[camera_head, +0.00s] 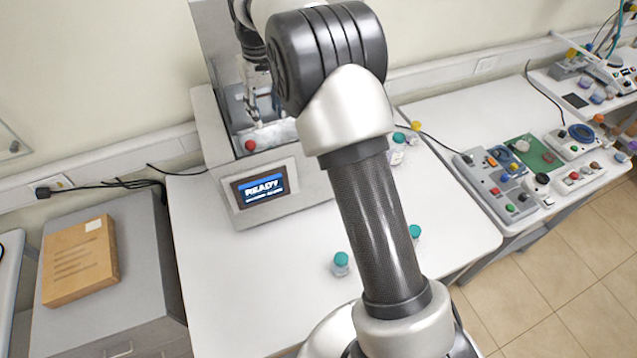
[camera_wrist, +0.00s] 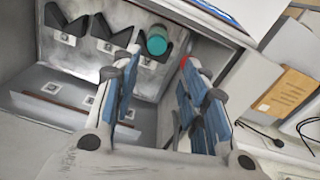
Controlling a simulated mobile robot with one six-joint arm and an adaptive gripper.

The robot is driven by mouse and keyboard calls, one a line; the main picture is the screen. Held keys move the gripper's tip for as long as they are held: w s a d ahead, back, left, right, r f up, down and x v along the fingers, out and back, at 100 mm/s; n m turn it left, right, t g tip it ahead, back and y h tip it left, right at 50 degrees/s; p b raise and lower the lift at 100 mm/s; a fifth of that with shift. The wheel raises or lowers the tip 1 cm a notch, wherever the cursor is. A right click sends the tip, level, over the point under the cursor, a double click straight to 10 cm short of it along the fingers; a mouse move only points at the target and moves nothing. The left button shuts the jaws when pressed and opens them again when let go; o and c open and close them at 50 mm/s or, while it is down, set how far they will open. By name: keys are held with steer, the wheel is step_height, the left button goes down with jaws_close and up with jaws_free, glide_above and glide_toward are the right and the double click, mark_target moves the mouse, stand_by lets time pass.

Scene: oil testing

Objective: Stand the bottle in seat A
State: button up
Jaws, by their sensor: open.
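A bottle with a teal cap (camera_wrist: 157,42) stands at a dark V-shaped holder in the test machine, at the end of a row of such holders (camera_wrist: 107,28). Its body is mostly hidden below the cap. My gripper (camera_wrist: 158,60) is open, with its blue-padded fingers apart and the cap showing between and just beyond their tips. No finger visibly touches the bottle. In the head view my gripper (camera_head: 262,98) reaches down inside the machine (camera_head: 222,125), partly hidden by my arm. Small square marks lie near the holders; their letters are unreadable, so I cannot tell which seat is A.
The machine's screen (camera_head: 264,188) reads READY. Teal-capped bottles (camera_head: 340,264) stand on the white table (camera_head: 240,290). A cardboard box (camera_head: 80,262) lies on the grey cabinet at left.

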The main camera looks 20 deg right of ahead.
steer(key=s+r+m+t, duration=0.1)
steer(key=s+r+t, duration=0.1)
steer(key=s+r, duration=1.35)
steer(key=s+f+t, duration=0.1)
steer(key=s+f, duration=0.2)
steer(key=s, duration=0.9)
steer(key=s+f+m+t, duration=0.1)
steer(key=s+f, duration=0.1)
steer(key=s, duration=1)
steer(key=shift+f, duration=0.4)
step_height(320, 180, down, 21)
steer(key=b, duration=2)
steer(key=shift+r+b, duration=0.15)
steer(key=shift+b, duration=0.2)
